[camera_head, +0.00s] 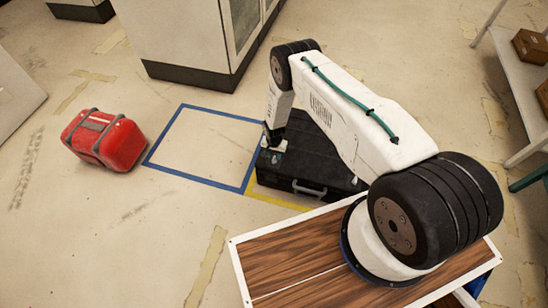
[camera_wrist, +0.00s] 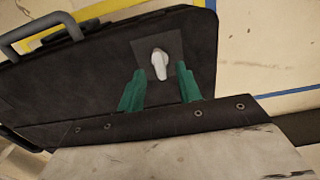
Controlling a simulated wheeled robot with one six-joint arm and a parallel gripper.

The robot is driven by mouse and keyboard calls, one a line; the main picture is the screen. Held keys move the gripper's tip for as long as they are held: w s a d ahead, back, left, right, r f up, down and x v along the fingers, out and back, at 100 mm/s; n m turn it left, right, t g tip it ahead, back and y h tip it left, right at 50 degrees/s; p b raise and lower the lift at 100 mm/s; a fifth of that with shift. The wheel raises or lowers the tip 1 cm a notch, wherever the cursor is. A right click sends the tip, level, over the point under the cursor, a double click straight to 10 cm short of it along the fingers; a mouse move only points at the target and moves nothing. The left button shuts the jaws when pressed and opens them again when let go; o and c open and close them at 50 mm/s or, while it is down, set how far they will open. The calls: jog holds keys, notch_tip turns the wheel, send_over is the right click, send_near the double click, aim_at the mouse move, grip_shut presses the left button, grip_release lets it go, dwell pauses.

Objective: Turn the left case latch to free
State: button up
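A black case (camera_head: 308,160) lies on the floor in the head view, partly hidden behind my arm. In the wrist view the case (camera_wrist: 70,85) fills much of the picture, with its grey carry handle (camera_wrist: 42,30) at the upper left. A light grey latch knob (camera_wrist: 160,65) sits on a dark square plate (camera_wrist: 178,45) near one end of the case. My gripper (camera_wrist: 160,78) has two green fingers, open, one on each side of the knob's near end. I cannot tell whether they touch it. In the head view my gripper (camera_head: 273,152) is over the case's left end.
A red case (camera_head: 104,140) lies on the floor at the left. A blue taped square (camera_head: 205,145) on the floor left of the black case is empty. Grey cabinets (camera_head: 185,35) stand behind. A shelf with brown boxes (camera_head: 531,46) is at the right.

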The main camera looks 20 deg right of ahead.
aim_at(274, 160)
jog(key=shift+f, duration=1.1)
grip_shut()
